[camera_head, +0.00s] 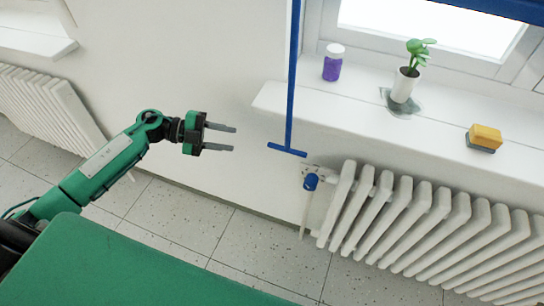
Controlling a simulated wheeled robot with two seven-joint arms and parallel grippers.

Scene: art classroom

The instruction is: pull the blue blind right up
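The blue blind (495,7) shows only as a blue edge along the top right of the head view, above the window. A blue pull cord or rod (291,80) hangs down in front of the sill's left end and ends in a blue crossbar handle (287,149). My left gripper (234,139) is open and empty, to the left of the handle at about the same height in the picture. Its two fingers point right towards the handle, with a gap between. My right gripper is out of view.
On the white window sill (440,135) stand a purple jar (333,66), a potted plant (404,85) and a yellow sponge-like block (485,137). A white radiator (430,225) with a blue valve (311,182) is below. Another radiator (50,108) is at left.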

